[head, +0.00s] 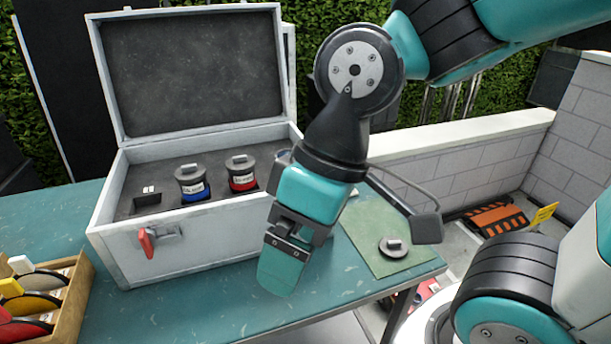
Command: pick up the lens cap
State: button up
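A small round black cap with a pale tab on top, which looks like the lens cap (393,247), lies flat on a green mat (366,226) at the right end of the table. My gripper (281,272) hangs pointing down in front of the open case, to the left of the cap and apart from it. Its teal finger faces the camera nearly broadside and hides the other, so its opening does not show. No object shows in it. The cap is fully visible.
An open grey case (200,245) holds a blue-banded lens (193,184) and a red-banded lens (241,174) in dark foam. A wooden rack (75,300) with several tabbed discs stands at left. The teal table (190,310) is clear in front. Its right edge is close to the mat.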

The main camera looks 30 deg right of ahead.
aim_at(391, 247)
jog(key=z, duration=0.7)
jog(key=k, duration=0.55)
jog(key=u, duration=0.3)
jog(key=i, duration=0.95)
